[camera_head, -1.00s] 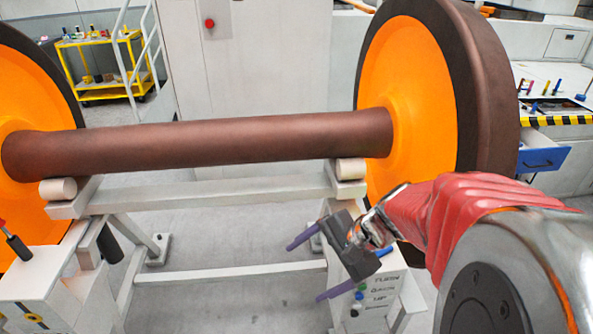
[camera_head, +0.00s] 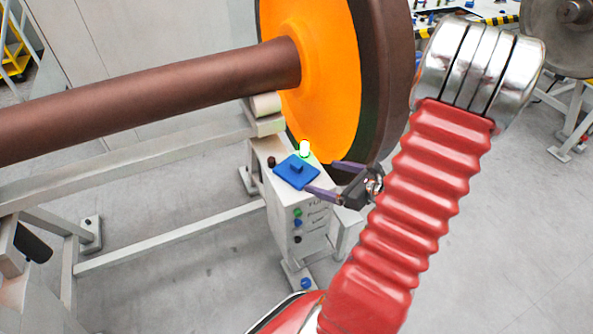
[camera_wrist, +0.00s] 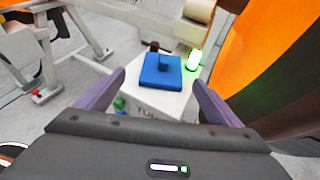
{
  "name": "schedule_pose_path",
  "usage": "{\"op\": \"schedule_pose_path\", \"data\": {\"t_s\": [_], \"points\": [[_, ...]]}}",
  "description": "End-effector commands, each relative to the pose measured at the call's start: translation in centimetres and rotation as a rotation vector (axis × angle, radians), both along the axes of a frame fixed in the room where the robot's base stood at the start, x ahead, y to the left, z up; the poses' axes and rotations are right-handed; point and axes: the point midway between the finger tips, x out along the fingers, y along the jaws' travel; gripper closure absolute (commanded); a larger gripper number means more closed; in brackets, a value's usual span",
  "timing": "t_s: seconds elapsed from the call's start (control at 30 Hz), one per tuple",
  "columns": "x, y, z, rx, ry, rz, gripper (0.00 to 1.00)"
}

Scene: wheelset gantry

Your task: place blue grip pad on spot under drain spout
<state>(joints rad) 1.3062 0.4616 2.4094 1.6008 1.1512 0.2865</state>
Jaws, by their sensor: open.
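The blue grip pad (camera_head: 297,172) is a flat square plate with a small raised block on top. It lies on top of the white control box (camera_head: 299,217) beside the orange wheel. In the wrist view the pad (camera_wrist: 160,71) is just ahead, between the lines of my fingers. My gripper (camera_head: 321,178) is open and empty, its two purple fingers pointing at the pad from the right in the head view. I cannot tell whether the fingertips reach the pad's edge. I cannot make out a drain spout or a marked spot under it.
A lit green-white lamp (camera_head: 305,148) and a dark knob (camera_head: 271,161) stand on the box by the pad. The large orange wheel (camera_head: 318,75) and brown axle (camera_head: 150,95) rise close behind. White frame rails (camera_head: 170,238) run left. Grey floor is open at right.

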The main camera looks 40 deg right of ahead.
Motion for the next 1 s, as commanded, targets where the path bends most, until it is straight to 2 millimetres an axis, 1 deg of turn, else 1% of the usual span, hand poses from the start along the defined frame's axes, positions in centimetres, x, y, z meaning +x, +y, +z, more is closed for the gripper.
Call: {"op": "schedule_pose_path", "data": {"t_s": [0.1, 0.37, 0.47, 0.67, 1.0], "points": [[-0.2, -0.4, -0.2, 0.01, -0.003, -0.02, 0.12], [-0.1, -0.4, -0.2, 0.008, -0.002, -0.016, 0.12], [0.3, -0.3, -0.3, 0.008, -0.002, -0.014, 0.12], [2.2, 0.0, -1.1, 0.008, -0.002, -0.011, 0.12], [6.2, 0.4, -2.8, 0.007, -0.002, -0.01, 0.12]]}}
